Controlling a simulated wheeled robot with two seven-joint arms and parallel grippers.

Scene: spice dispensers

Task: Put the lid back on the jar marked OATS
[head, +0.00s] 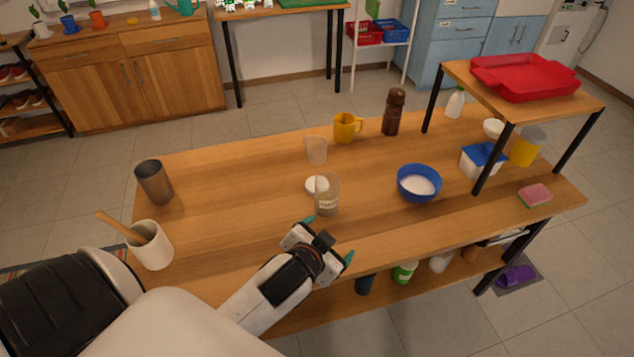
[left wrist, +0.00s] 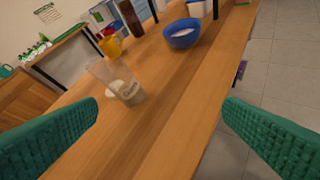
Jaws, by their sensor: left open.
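A clear jar (head: 327,199) with a pale label stands upright and open-topped near the middle of the wooden table (head: 240,165). Its label is too small to read surely. A round white lid (head: 316,184) lies on the table just behind and left of it, partly hidden by the jar. In the left wrist view the jar (left wrist: 131,93) stands ahead, left of centre, with the white lid (left wrist: 115,87) partly seen through or behind it. My left gripper (head: 328,240) is open and empty at the table's front edge, nearer than the jar and apart from it. My right gripper is not in view.
A clear cup (head: 316,150) stands behind the lid, with a yellow mug (head: 346,128) and a brown grinder (head: 393,112) farther back. A blue bowl (head: 419,183) of white contents stands right. A metal tumbler (head: 154,182) and utensil crock (head: 150,246) stand left. A raised shelf (head: 592,103) covers the right end.

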